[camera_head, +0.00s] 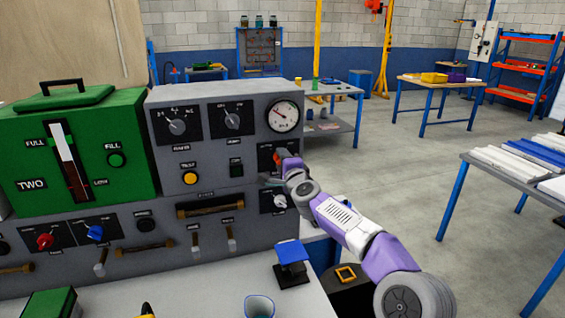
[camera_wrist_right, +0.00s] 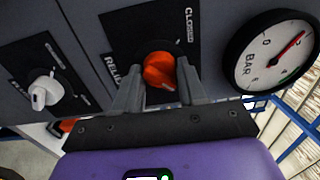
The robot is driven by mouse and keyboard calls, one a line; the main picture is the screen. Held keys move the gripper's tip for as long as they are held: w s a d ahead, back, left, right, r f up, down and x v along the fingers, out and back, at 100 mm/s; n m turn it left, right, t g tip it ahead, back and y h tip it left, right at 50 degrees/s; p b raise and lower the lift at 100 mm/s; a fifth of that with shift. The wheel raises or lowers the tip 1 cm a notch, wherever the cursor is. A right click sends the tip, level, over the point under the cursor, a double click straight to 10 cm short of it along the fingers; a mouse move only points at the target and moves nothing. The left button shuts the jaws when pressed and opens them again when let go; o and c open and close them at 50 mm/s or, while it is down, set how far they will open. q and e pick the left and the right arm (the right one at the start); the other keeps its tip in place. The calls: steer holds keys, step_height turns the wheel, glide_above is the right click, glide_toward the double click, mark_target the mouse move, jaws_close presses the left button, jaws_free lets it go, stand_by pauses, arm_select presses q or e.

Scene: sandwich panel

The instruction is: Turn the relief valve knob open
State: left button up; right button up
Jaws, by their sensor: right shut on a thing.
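The orange relief valve knob (camera_wrist_right: 158,71) sits on a dark plate lettered "RELI…" and "CLOSED" on the grey panel. In the right wrist view my right gripper (camera_wrist_right: 161,84) has one finger on each side of the knob and is shut on it. The knob's pointer end faces down and to the right, between the fingers. In the head view my right gripper (camera_head: 278,165) reaches the panel's right side, below the round gauge, and mostly hides the knob. My left gripper is not in view.
The BAR gauge (camera_wrist_right: 278,52) is close beside the knob; its red needle points up and right. A white knob (camera_wrist_right: 45,92) is on the other side. The green tank box (camera_head: 85,150) stands left on the panel. A blue-topped stand (camera_head: 291,252) is on the bench below my arm.

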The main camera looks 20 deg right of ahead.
steer(key=o, duration=1.1)
steer(key=shift+c, duration=0.2)
steer(key=shift+s, duration=0.15)
steer(key=s+b, duration=0.1)
steer(key=s, duration=0.6)
steer(key=shift+s+b, duration=0.15)
steer(key=shift+b, duration=0.2)
steer(key=shift+d, duration=0.1)
